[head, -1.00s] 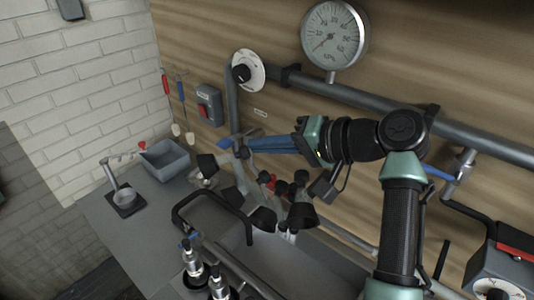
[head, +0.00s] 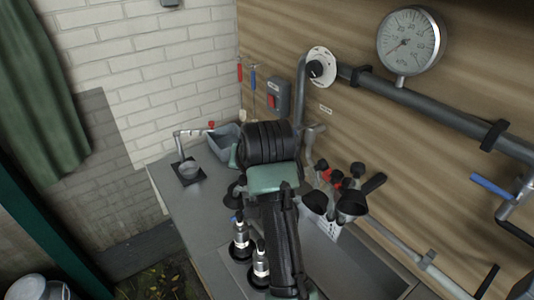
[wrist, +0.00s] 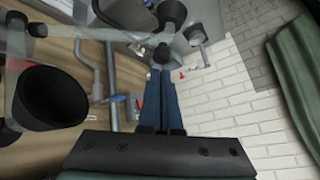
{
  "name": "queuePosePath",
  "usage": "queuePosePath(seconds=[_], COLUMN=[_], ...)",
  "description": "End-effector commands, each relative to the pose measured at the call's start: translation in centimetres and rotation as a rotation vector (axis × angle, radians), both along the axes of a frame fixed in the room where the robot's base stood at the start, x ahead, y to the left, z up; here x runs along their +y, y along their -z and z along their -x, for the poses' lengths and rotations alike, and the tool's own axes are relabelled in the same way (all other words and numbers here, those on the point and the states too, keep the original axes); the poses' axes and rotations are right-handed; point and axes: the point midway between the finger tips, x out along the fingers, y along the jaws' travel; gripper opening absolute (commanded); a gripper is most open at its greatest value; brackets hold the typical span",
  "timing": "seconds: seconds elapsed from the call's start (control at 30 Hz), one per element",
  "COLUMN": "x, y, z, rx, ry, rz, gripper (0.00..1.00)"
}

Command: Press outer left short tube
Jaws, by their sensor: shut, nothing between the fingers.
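In the wrist view a large black cup (wrist: 52,96) is close at left, another black cup (wrist: 172,14) is at the top, and a clear tube (wrist: 90,32) crosses the upper left. I cannot tell which tube is the outer left one. My gripper (wrist: 161,74) has its blue fingers together and empty. Its tips appear near a small black end piece (wrist: 163,52); contact is unclear. My arm hides the fingers in the head view.
Two silver fittings with black tops (head: 241,240) stand on the counter left of my arm. Pipes and a gauge (head: 411,40) line the wall. A green curtain (head: 40,95) hangs at left.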

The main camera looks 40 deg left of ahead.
Motion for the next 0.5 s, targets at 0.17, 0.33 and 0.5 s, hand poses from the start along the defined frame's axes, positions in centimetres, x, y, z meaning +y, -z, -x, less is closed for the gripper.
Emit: queuePosePath(seconds=[0.17,0.33,0.5], x=[1.5,2.2,2.5], y=[2.9,4.9,6.3], z=[1.1,1.5,1.7], rx=[-0.081,-0.137,-0.147], ry=[-0.005,-0.002,0.000], rz=[0.124,0.205,0.220], gripper=[0.00,0.00,0.00])
